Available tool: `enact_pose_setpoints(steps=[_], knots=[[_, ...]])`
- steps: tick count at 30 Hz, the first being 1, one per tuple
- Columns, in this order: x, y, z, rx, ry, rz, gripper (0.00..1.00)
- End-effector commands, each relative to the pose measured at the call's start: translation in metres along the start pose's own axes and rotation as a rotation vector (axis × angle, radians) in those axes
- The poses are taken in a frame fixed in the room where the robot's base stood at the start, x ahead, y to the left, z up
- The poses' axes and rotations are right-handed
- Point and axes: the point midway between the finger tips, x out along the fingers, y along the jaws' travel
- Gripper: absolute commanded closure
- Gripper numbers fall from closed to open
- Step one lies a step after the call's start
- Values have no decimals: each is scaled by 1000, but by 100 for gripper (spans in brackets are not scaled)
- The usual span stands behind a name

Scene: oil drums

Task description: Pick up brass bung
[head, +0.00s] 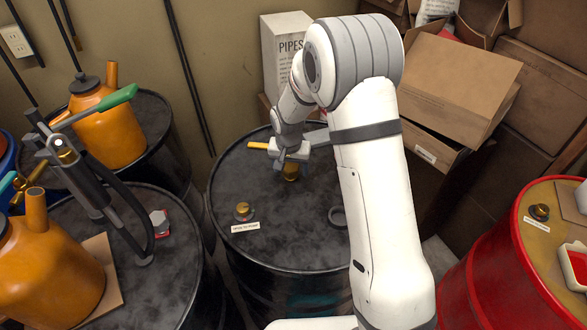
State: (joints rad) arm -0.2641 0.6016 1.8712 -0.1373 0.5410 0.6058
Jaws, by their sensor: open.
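A second brass-coloured bung (243,211) sits nearer the front left of the same drum top, behind a small white label. My arm hides the right part of the drum top.
A yellow-handled thing (258,146) lies just left of my gripper. A dark ring (338,217) lies at the right, partly behind my arm. A white box (283,55) and cardboard boxes (450,80) stand behind. A red drum (490,285) is right; a pump (90,180) and orange cans stand left.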

Motion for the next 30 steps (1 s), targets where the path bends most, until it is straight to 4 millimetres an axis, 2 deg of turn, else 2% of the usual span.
enact_pose_setpoints(steps=[4,23,30], knots=[[0,0,0,-1,0,0,32],[-1,-1,0,-2,1,0,83],[-2,-1,0,-2,2,-1,83]])
